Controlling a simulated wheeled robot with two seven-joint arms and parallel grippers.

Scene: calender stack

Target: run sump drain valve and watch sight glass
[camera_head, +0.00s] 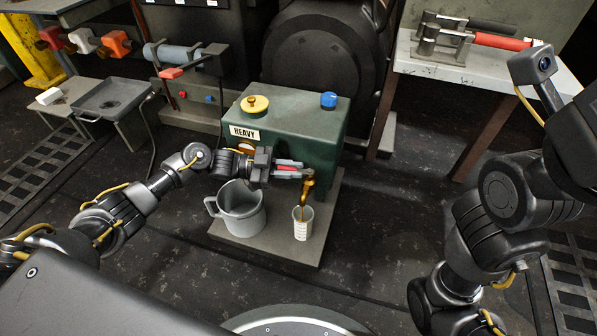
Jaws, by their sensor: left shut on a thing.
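A dark green sump box (312,128) marked HEAVY stands on a grey base plate. A brass drain valve (308,186) sticks out from its front right, with its spout pointing down. My left gripper (291,169) is shut at the valve's handle, which its fingers mostly hide. A small pale graduated cup (302,228) stands upright under the spout. A thin brown stream seems to run from the spout into the cup. A round amber sight glass (246,146) sits on the box's front, partly hidden by my left gripper. The jaws of my right gripper are out of view.
A grey jug (242,214) stands left of the cup on the base plate (285,250). A side table (480,72) holds a red-handled clamp. A shallow tray (112,101) sits at left. Floor in front is clear.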

